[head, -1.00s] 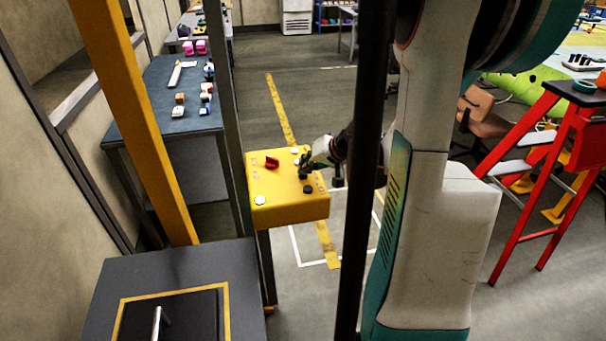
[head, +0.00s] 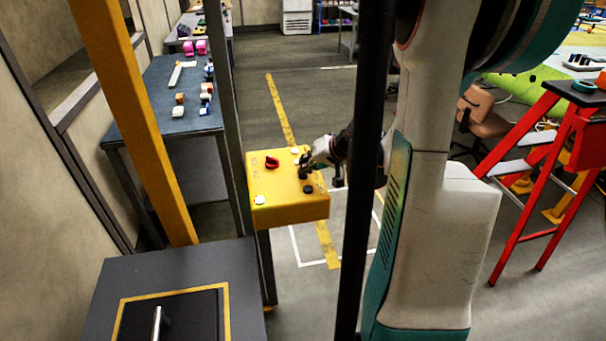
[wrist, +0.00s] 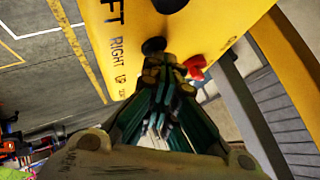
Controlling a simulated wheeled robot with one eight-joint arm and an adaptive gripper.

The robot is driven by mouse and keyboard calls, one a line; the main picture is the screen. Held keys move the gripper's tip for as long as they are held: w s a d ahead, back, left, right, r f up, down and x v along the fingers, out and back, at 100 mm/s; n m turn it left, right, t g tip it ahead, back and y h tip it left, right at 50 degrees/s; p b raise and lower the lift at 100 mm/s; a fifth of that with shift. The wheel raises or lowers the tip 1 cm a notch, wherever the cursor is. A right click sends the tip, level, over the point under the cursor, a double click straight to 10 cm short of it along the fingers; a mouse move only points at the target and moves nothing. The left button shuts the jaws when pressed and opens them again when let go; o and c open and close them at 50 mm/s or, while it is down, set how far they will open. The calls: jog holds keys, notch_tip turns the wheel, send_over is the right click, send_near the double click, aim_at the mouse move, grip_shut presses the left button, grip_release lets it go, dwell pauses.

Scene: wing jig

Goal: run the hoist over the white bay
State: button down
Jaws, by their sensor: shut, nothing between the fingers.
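A yellow control box (head: 286,207) stands on a dark post left of centre in the head view. Its top bears a red knob (head: 271,162), black buttons and pale buttons. My gripper (head: 305,167) is over the box's right side, fingers shut and empty, close to a black button. In the wrist view the shut fingertips (wrist: 165,66) are beside a black button (wrist: 153,46), with the red knob (wrist: 194,66) to their right; I cannot tell if they touch. The word RIGHT is readable on the box. I cannot make out the hoist.
A yellow post (head: 137,120) and a grey cabinet (head: 180,262) stand at the left. A blue table (head: 160,105) with small items is behind. A red stepladder (head: 540,180) stands at the right. A dark vertical pole (head: 364,170) crosses the view. Floor beyond the box is open.

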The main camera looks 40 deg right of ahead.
dwell(0.8)
jog(key=shift+r+p, duration=0.6)
jog(key=shift+r, duration=0.3)
jog(key=shift+r+p, duration=1.75)
jog(key=shift+r, duration=0.75)
